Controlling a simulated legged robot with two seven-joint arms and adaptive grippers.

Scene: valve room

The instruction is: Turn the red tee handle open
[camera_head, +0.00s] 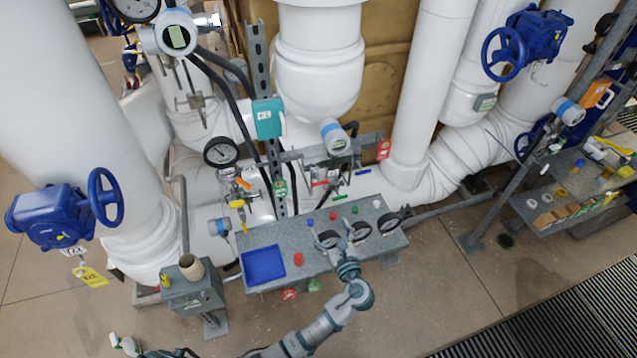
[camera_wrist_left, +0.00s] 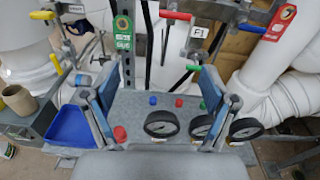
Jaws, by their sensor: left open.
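The red tee handle (camera_head: 320,183) is on the small pipework behind the grey bench. It also shows near the top middle of the wrist view (camera_wrist_left: 175,15), as a short red bar. My left gripper (camera_head: 338,243) is over the bench, in front of and below the handle, apart from it. In the wrist view its two fingers (camera_wrist_left: 155,95) are spread wide with nothing between them. The handle lies beyond the fingertips.
The grey bench (camera_head: 268,236) holds a blue tray (camera_head: 263,264), several black gauges (camera_head: 388,222) and coloured caps. A blue handle (camera_head: 363,171) and a yellow handle (camera_head: 237,204) flank the red one. A vertical strut (camera_head: 270,165) and thick white pipes stand close behind.

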